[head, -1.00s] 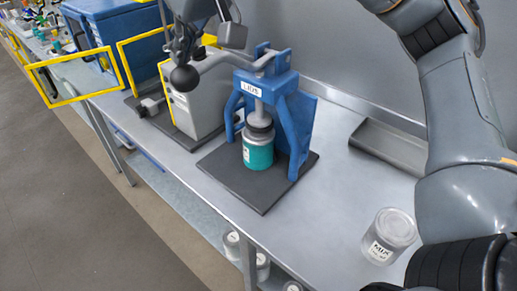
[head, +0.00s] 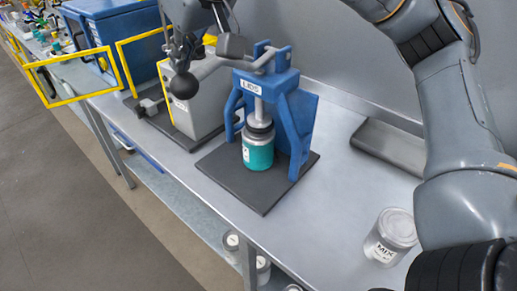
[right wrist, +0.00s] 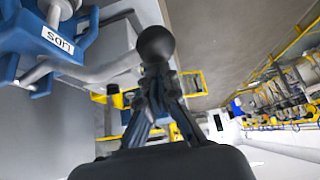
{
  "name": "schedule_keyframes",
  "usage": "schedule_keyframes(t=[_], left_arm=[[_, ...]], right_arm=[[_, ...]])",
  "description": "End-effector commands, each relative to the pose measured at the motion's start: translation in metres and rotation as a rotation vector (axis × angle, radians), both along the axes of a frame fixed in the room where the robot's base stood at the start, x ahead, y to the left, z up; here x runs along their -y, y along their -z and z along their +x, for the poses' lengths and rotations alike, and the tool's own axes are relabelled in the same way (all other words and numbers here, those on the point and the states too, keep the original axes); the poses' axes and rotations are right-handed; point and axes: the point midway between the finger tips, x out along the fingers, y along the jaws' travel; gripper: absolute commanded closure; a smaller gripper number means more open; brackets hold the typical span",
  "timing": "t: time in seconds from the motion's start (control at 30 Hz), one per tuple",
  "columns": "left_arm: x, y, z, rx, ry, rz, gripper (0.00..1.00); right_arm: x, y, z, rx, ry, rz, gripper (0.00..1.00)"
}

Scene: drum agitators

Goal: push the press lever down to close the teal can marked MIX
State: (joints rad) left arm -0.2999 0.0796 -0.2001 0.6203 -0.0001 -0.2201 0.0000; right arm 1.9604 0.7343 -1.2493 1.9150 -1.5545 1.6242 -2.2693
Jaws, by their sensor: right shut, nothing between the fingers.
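The blue press (head: 290,130), labelled LIDS, stands on a dark base plate. The teal can (head: 258,152) stands upright on that plate under the press ram; its pale label is too small to read. The grey press lever (head: 212,68) slopes down to the left and ends in a black ball knob (head: 183,86). My right gripper (head: 180,66) is shut and empty, its fingertips at the top of the knob. In the right wrist view the fingertips (right wrist: 153,72) meet the knob (right wrist: 156,43). My left gripper is not in view.
A grey machine (head: 197,100) stands left of the press, with yellow frames and a blue box (head: 120,40) beyond. The table's right middle is clear.

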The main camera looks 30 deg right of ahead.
Motion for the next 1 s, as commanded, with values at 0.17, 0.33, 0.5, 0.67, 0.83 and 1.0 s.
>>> schedule_keyframes(t=[0.17, 0.33, 0.5, 0.67, 0.83, 1.0], left_arm=[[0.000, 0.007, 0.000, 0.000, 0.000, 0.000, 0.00], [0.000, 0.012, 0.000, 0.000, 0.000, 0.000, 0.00], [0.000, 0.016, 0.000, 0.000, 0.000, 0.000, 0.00], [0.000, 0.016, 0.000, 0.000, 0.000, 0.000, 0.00], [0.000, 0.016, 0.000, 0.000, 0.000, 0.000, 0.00], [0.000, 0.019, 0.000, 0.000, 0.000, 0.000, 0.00]], right_arm=[[0.000, 0.009, 0.000, -0.003, 0.001, -0.002, 1.00], [-0.001, 0.016, 0.000, -0.003, 0.001, -0.002, 1.00], [-0.001, 0.021, 0.000, -0.002, 0.001, -0.001, 1.00], [-0.001, 0.021, 0.000, -0.002, 0.001, -0.001, 1.00], [-0.001, 0.021, 0.000, -0.002, 0.001, -0.001, 1.00], [-0.001, 0.025, -0.001, -0.003, 0.001, -0.002, 1.00]])
